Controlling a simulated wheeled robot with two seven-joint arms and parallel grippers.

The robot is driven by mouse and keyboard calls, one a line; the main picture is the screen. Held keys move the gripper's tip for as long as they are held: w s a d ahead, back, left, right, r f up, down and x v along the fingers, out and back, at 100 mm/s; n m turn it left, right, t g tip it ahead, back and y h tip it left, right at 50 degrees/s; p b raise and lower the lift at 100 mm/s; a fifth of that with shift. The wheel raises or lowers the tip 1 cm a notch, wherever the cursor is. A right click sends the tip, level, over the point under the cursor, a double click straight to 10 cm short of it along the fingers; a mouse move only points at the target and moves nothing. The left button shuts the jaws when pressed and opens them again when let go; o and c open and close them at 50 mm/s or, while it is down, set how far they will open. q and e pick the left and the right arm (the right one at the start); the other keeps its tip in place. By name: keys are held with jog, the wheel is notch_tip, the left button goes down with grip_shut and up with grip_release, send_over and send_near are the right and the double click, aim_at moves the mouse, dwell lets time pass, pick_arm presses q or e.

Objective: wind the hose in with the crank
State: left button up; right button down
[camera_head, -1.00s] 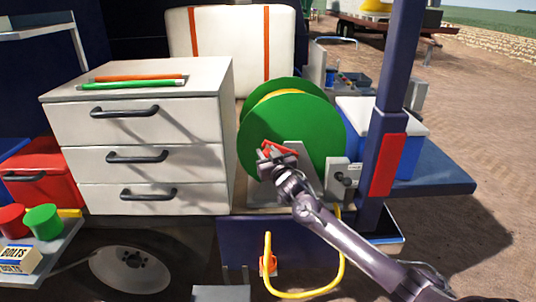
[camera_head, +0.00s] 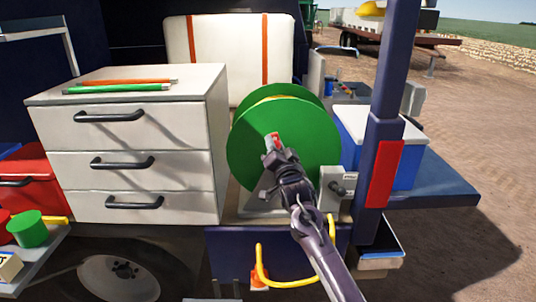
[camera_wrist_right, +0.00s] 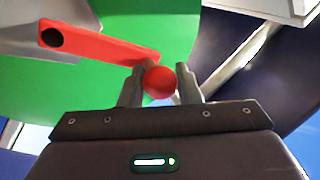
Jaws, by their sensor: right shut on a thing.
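A green hose reel (camera_head: 262,140) stands on the truck bed beside a white drawer cabinet. Yellow hose shows between its flanges. A yellow hose (camera_head: 285,284) hangs in a loop below the bed's front edge. The red crank (camera_head: 274,139) is on the reel's near face, mostly hidden by my right gripper (camera_head: 276,152). In the right wrist view, the red crank arm (camera_wrist_right: 95,45) runs from upper left to a round red knob (camera_wrist_right: 159,82). The knob sits between the fingers of my right gripper (camera_wrist_right: 162,88), which is shut on it. My left gripper is not in view.
The white drawer cabinet (camera_head: 135,145) stands left of the reel, with orange and green rods on top. A dark post with a red block (camera_head: 385,173) and a blue-and-white box (camera_head: 405,165) are to the right. A grey box with a knob (camera_head: 338,188) sits close beside my right arm.

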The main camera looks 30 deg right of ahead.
jog(key=shift+s+d+r+m+h+b, duration=0.1)
jog(key=shift+s+d+m+h+b, duration=0.35)
jog(key=shift+m, duration=0.45)
jog(key=shift+s+d+r+m+h+b, duration=0.1)
jog(key=shift+s+d+m+h+b, duration=0.2)
jog(key=shift+d+m, duration=0.45)
jog(key=shift+s+d+r+m+h+b, duration=0.1)
jog(key=shift+s+d+m+h+b, duration=0.25)
jog(key=shift+m, duration=0.7)
jog(key=shift+w+d, duration=0.1)
jog(key=c, duration=1.1)
grip_release()
